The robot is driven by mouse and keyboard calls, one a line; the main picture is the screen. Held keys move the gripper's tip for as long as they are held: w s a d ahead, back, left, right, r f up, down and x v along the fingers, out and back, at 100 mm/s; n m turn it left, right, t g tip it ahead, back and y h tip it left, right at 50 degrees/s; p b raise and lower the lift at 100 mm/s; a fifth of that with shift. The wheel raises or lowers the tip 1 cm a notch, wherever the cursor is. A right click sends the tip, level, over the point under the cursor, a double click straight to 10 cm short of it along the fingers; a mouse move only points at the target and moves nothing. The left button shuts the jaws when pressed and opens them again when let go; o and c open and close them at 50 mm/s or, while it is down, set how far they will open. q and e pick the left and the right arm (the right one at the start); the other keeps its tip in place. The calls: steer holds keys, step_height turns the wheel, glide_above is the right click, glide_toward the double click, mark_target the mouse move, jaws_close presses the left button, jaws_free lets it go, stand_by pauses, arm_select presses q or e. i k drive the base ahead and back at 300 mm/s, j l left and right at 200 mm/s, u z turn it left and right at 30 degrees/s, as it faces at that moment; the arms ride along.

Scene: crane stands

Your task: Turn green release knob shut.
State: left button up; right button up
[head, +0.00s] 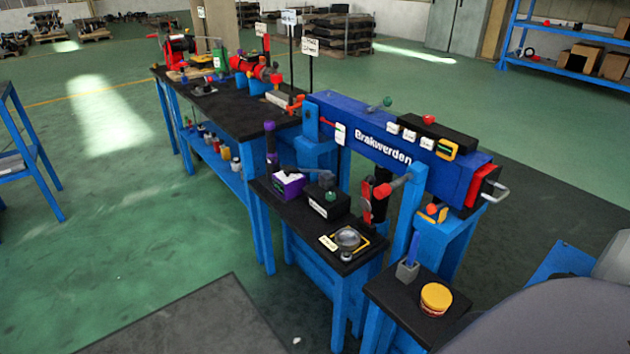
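A small dark green knob (331,196) sits on a black box (322,204) on the near black-topped stand. Another green ball-shaped knob (387,101) is on top of the long blue beam marked "Brakwerden" (375,143). I cannot tell from this view which of the two is the release knob, nor whether either is open or shut. Neither of my grippers is in view, and nothing touches either knob.
The near stand (292,224) also holds a purple box (288,184) and a round metal dish (347,238). A lower stand (386,290) at the front right holds a yellow-and-red round item (435,299). Green floor (130,240) on the left is open.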

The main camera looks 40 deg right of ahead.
mark_target(329, 196)
steer(key=i, duration=3.5)
steer(key=i+z, duration=0.2)
steer(key=z, duration=0.3)
steer(key=i+j+z, duration=0.1)
steer(key=z, duration=2.9)
steer(key=j, duration=0.1)
